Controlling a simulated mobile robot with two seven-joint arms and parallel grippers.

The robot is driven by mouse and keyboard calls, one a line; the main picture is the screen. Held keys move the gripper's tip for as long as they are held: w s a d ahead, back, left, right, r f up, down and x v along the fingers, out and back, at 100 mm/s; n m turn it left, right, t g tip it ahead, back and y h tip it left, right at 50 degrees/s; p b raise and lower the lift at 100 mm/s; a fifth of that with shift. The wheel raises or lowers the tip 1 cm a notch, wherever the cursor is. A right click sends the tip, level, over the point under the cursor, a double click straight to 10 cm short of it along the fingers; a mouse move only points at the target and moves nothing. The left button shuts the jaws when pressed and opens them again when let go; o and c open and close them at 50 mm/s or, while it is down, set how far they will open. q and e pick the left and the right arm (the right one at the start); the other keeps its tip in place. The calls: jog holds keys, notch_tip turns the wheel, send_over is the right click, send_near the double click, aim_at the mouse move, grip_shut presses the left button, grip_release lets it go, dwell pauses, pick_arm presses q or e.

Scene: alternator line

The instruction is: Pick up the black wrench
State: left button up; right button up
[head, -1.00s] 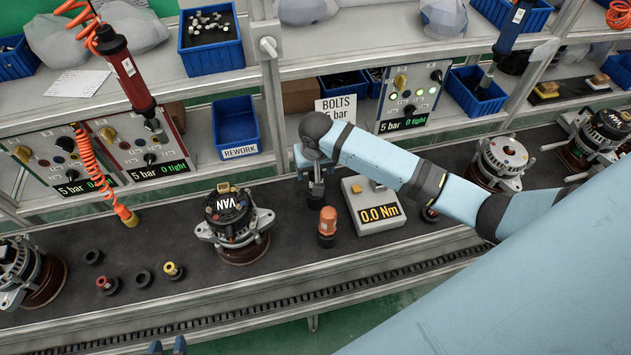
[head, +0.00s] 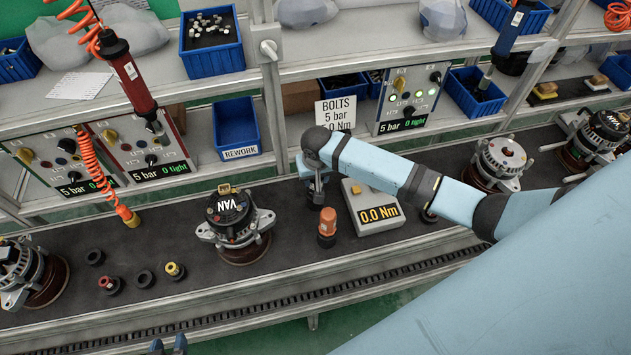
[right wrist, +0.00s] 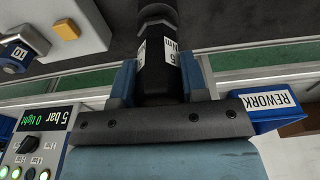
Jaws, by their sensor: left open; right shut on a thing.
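The black wrench (right wrist: 157,75) is a dark cylindrical tool with a white label, partly cut off at the top of the right wrist view. My right gripper (right wrist: 163,75) has its two blue fingers shut on it, one on each side. In the head view my right gripper (head: 309,165) is over the dark mat, left of the grey torque box (head: 374,205), largely covered by my wrist. A dark part of the wrench (head: 318,190) shows below the fingers; whether it touches the mat is unclear. My left gripper (head: 168,346) is open and empty at the bottom edge.
An orange-topped tool (head: 327,222) stands just in front of my right gripper. The blue REWORK bin (head: 237,125) and control panels line the back. An orange hose (head: 95,165) hangs at left.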

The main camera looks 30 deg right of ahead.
jog(key=shift+r, duration=0.15)
notch_tip(320, 180, up, 20)
jog(key=b, duration=0.2)
jog(key=shift+o, duration=0.6)
jog(key=shift+c, duration=0.6)
